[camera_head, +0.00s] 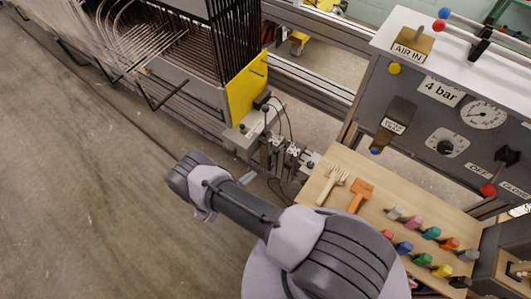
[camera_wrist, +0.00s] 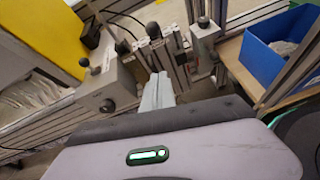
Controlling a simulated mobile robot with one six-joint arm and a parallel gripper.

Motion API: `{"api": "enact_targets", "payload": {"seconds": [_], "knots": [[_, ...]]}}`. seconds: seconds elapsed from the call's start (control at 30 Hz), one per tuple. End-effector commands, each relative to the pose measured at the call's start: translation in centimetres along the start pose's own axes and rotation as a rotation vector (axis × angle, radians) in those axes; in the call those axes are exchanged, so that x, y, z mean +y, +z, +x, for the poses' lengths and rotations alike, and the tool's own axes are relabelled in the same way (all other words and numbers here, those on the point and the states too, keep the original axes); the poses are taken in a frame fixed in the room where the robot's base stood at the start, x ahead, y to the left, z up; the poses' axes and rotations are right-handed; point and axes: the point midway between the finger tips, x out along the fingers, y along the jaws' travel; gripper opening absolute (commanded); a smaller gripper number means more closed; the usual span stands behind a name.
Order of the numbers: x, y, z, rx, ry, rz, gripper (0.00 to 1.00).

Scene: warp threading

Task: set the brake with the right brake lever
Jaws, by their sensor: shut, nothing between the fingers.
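Several small levers with black ball knobs stand on the machine's grey end brackets; I cannot tell for certain which one is the right brake lever. In the wrist view, one knob (camera_wrist: 153,29) tops the metal block beyond my fingers. Another knob (camera_wrist: 84,63) stands to the left by the yellow panel, and a further knob (camera_wrist: 203,22) is at the right. My gripper (camera_wrist: 157,88) is shut and empty, its fingers pointing toward the metal block. Contact with a lever cannot be made out. In the head view, the bracket with levers (camera_head: 272,140) shows beyond my arm.
A yellow end panel (camera_head: 247,92) borders the machine. At the right, a wooden table (camera_head: 335,160) carries a fork, an orange tool and several coloured pieces. The grey control panel (camera_head: 435,120) has a gauge (camera_head: 484,115). A blue bin (camera_wrist: 270,55) stands right. Open floor lies left.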

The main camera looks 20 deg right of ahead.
Motion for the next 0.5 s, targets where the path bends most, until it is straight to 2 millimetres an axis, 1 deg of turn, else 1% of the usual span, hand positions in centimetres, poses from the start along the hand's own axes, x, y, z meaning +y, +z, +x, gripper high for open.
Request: {"api": "enact_targets", "payload": {"seconds": [0.07,0.17,0.27,0.5], "knots": [[0.0,0.0,0.0,0.000,-0.001,0.001,0.00],[-0.1,0.0,0.6,0.000,-0.003,0.002,0.00],[-0.1,-0.1,2.2,0.000,-0.005,0.004,0.00],[-0.2,-0.2,7.6,-0.001,-0.006,0.005,0.00]]}}
